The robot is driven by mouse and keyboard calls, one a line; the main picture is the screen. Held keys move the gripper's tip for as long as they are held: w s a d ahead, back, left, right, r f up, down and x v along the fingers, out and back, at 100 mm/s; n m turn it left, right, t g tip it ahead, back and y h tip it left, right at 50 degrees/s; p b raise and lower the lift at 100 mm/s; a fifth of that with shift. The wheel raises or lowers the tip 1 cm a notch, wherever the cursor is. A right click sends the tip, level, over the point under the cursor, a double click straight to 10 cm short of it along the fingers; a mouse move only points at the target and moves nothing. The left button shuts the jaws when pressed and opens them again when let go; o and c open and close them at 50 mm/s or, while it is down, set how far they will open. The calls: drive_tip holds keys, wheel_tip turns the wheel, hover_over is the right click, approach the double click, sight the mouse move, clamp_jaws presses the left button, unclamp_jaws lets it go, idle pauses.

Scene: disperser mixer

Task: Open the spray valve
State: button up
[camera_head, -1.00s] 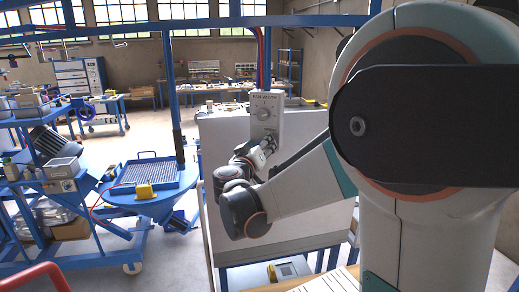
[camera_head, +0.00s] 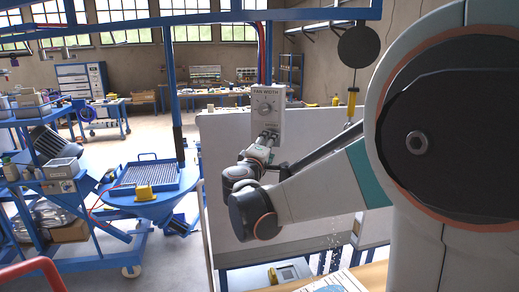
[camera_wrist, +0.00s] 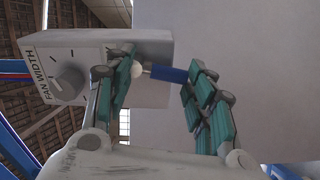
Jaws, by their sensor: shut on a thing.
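A light grey box marked "FAN WIDTH" (camera_head: 268,104) with a round knob stands in front of my arm; it also shows in the wrist view (camera_wrist: 150,52). From its side sticks a short lever with a blue grip (camera_wrist: 170,74) and a pale round end. My gripper (camera_wrist: 158,82) has its fingers on either side of this blue grip, shut on it; the inner contact is partly hidden. In the head view my gripper (camera_head: 268,138) is small, just below the box. White specks of spray (camera_head: 333,245) show in the air at the lower right.
A large pale panel (camera_head: 225,150) stands behind my arm. A yellow cylinder (camera_head: 352,100) hangs near a dark disc. A blue hopper with a grate (camera_head: 155,180) stands at left. A red rail (camera_head: 35,268) crosses the lower left corner.

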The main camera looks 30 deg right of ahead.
drive_tip(key=shift+s+d+n, duration=0.15)
drive_tip(key=shift+s+n, duration=0.05)
drive_tip(key=shift+n, duration=0.9)
drive_tip(key=o, duration=1.1)
drive_tip(key=shift+c, duration=0.2)
drive_tip(key=v, duration=1.2)
drive_tip(key=shift+s, duration=0.1)
